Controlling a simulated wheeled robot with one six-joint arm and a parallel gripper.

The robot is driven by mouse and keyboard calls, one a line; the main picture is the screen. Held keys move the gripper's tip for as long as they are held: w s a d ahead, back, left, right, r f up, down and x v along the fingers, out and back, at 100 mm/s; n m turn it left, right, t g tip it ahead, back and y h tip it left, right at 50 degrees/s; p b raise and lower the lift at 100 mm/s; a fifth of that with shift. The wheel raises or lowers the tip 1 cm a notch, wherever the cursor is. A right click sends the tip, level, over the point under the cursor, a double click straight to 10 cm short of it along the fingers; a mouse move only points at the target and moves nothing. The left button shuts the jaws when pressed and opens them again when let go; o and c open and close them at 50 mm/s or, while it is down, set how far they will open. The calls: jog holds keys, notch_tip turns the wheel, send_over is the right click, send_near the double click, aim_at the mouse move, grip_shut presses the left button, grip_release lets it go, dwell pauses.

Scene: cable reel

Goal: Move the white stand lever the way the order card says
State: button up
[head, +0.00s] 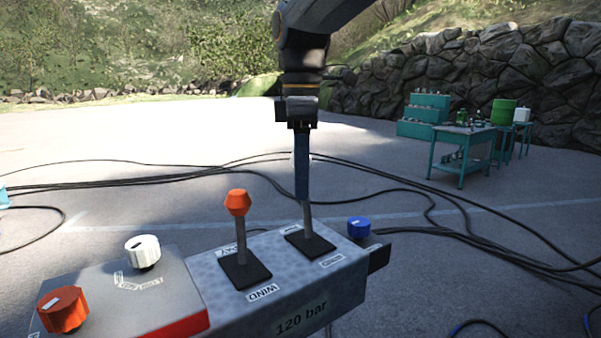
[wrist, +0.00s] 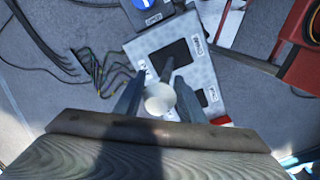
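The white stand lever shows in the wrist view as a round white knob (wrist: 159,98) on a dark shaft rising from a black plate. In the head view its grey shaft (head: 307,217) stands nearly upright, and its knob is mostly hidden behind my gripper. My gripper (head: 302,190) points down over this lever. In the wrist view the two fingers of my gripper (wrist: 158,82) are apart, one on each side of the knob, with narrow gaps. No readable order card shows.
An orange-knobbed lever (head: 237,204) stands close left on the same grey box (head: 290,290), by a "WIND" label. A blue knob (head: 358,227) is at right. A white knob (head: 143,251) and an orange-red knob (head: 63,309) are at left. Cables (head: 400,205) lie behind.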

jog(key=shift+o, duration=0.9)
jog(key=shift+s+r+b, duration=0.1)
jog(key=shift+r+b, duration=0.85)
jog(key=shift+r, duration=3)
